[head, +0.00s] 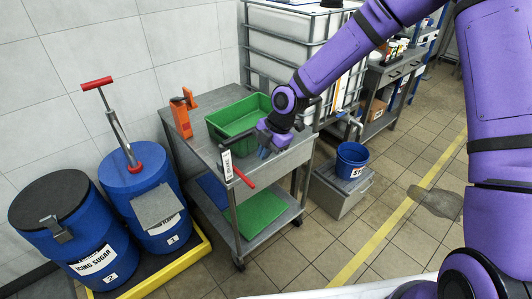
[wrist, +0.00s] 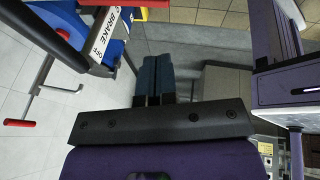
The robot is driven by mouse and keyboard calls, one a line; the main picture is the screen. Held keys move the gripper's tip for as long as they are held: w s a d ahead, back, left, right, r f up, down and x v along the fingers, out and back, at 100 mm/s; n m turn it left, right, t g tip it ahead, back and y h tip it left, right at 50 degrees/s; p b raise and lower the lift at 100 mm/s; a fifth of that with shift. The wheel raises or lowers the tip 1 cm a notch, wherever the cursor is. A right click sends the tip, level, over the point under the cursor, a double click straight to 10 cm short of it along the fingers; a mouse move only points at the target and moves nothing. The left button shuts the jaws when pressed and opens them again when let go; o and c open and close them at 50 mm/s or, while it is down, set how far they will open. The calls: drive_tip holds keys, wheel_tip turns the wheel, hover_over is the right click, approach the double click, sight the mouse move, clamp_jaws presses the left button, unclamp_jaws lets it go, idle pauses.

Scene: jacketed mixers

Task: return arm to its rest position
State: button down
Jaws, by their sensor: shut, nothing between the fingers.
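My arm is purple and reaches in from the upper right of the head view. My gripper (head: 264,150) is over the front right part of the steel trolley (head: 273,172), just in front of the green tray (head: 237,118). In the wrist view the two blue-tipped fingers (wrist: 157,62) are together with nothing between them. My wrist hides part of the tray's right side. I cannot tell how high above the trolley top the fingertips are.
The trolley carries a BRAKE label (head: 227,165) and a red-gripped lever (head: 244,179). An orange object (head: 181,117) stands on its back left. Blue drums (head: 147,205) are at left. A blue bucket (head: 351,160) sits on a grey box at right.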

drive_tip(key=shift+d, duration=0.1)
drive_tip(key=s+d+r+m+t+h, duration=0.1)
drive_tip(key=s+d+r+m+h, duration=0.2)
drive_tip(key=d+r, duration=0.35)
drive_tip(key=s+d+r+m+t, duration=0.1)
drive_tip(key=s+d+r+m, duration=0.2)
drive_tip(key=d+r+m, duration=0.4)
drive_tip(key=s+d+r+m+t+h, duration=0.1)
drive_tip(key=s+d+r+m+h, duration=0.15)
drive_tip(key=r, duration=0.55)
drive_tip(key=s+d+r+m, duration=0.3)
drive_tip(key=s+m, duration=0.1)
drive_tip(key=s, duration=0.2)
drive_tip(key=s+d+r+m+t+y, duration=0.1)
drive_tip(key=s+d+r+m, duration=0.2)
drive_tip(key=s+m, duration=0.2)
drive_tip(key=s+d+r+m+t, duration=0.1)
drive_tip(key=s+d+r+m, duration=0.2)
drive_tip(key=s, duration=0.5)
drive_tip(key=shift+s+r+m, duration=0.3)
drive_tip(key=shift+r+m, duration=0.3)
drive_tip(key=shift+m, duration=0.35)
